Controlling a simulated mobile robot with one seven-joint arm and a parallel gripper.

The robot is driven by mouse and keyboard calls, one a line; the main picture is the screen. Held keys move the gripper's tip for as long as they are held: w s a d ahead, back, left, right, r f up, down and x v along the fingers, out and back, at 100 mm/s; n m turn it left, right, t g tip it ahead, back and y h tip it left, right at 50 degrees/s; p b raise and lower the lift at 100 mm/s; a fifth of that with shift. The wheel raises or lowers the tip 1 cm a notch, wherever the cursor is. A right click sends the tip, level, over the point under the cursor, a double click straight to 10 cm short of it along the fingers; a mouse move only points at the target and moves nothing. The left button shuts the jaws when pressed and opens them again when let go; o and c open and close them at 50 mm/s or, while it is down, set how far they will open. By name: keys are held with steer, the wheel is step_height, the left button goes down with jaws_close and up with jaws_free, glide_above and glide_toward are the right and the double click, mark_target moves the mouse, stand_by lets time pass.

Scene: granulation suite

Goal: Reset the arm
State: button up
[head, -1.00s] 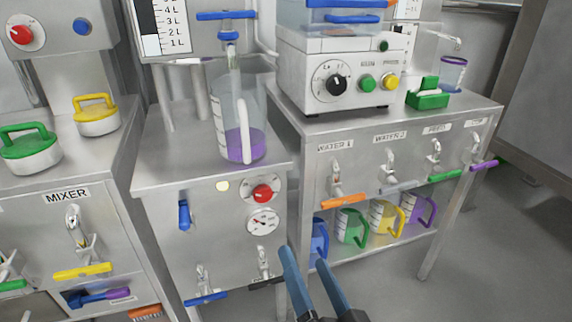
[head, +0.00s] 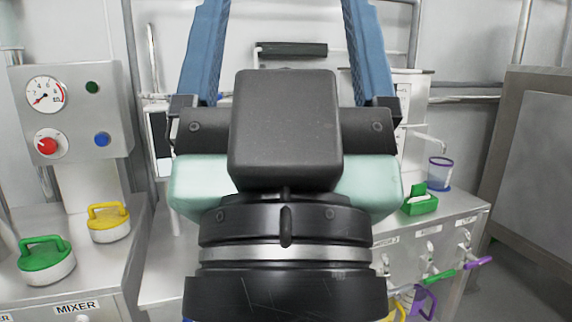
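My gripper (head: 277,62) fills the middle of the head view, raised close to the camera and pointing up. Its two blue fingers stand wide apart at the top of the picture, and nothing shows between them except the wall and a dark bar behind. The fingertips lie at or past the top edge. My wrist and gripper body hide most of the middle bench, including the place of the clear jug and the machine with the knobs.
At left are a green-handled lid (head: 46,262), a yellow-handled lid (head: 108,223) and a control box (head: 72,110) with a gauge. At right are a green holder (head: 420,204), a purple-rimmed cup (head: 439,173), taps with coloured handles and a grey cabinet (head: 525,180).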

step_height(320, 180, up, 31)
steer(key=p, duration=2.9)
steer(key=shift+r, duration=0.2)
